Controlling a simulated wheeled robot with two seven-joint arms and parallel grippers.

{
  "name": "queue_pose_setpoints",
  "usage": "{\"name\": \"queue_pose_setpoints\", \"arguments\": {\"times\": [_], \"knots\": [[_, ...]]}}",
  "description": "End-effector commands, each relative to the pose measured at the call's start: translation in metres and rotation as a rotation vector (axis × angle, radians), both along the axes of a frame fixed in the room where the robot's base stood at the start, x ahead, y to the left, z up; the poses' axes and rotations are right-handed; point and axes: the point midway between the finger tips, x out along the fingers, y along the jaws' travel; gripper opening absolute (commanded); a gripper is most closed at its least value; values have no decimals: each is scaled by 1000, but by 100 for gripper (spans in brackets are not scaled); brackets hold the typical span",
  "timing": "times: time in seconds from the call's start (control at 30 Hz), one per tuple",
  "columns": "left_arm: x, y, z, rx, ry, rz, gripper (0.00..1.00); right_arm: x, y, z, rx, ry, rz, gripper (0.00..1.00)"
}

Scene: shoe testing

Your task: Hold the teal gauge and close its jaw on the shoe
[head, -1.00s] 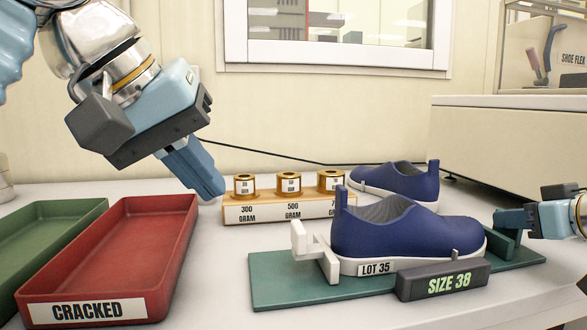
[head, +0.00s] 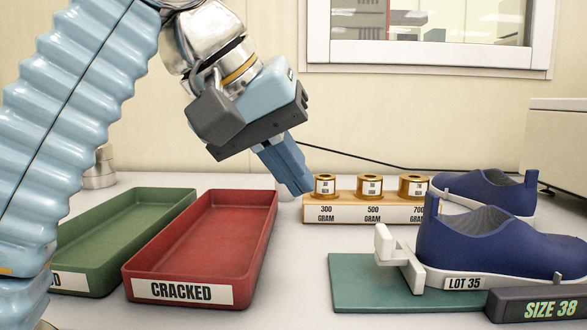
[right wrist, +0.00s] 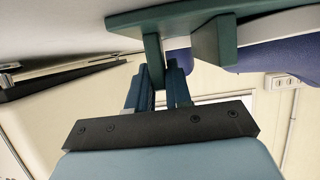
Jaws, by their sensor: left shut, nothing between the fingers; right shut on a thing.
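The teal gauge (head: 355,285) lies flat on the table at the lower right. Its white jaw (head: 385,243) stands at the left end of the blue shoe (head: 480,245) labelled LOT 35; I cannot tell whether they touch. In the right wrist view, my right gripper (right wrist: 158,82) is shut on an upright teal post (right wrist: 152,55) of the gauge, with part of a blue shoe (right wrist: 270,55) beyond. My left gripper (head: 304,191) is shut and empty, tips down, beside the weight rack.
A dark SIZE 38 block (head: 538,306) is before the shoe. A second blue shoe (head: 490,190) stands behind. A wooden rack (head: 345,211) holds brass weights. A red CRACKED tray (head: 200,250) and a green tray (head: 80,260) are left. Table between red tray and gauge is clear.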

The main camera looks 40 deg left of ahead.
Motion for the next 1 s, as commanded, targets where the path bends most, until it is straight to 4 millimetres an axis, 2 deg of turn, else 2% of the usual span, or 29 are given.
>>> {"name": "queue_pose_setpoints", "arguments": {"times": [0.2,0.23,0.4,0.77,0.87,1.0], "knots": [[0,0,0,0,0,0,0,0,0,0,0,-1,-1,0],[0,0,0,0,0,0,0,0,0,0,0,-1,-1,22],[0,0,0,0,0,0,0,0,0,0,0,0,-1,48],[0,0,0,0,0,0,0,-4,-3,3,1,-2,-1,49],[0,0,0,0,0,0,0,-14,-11,8,0,-2,-3,49],[0,0,0,0,0,0,0,-38,-29,21,0,-5,-3,49]]}}
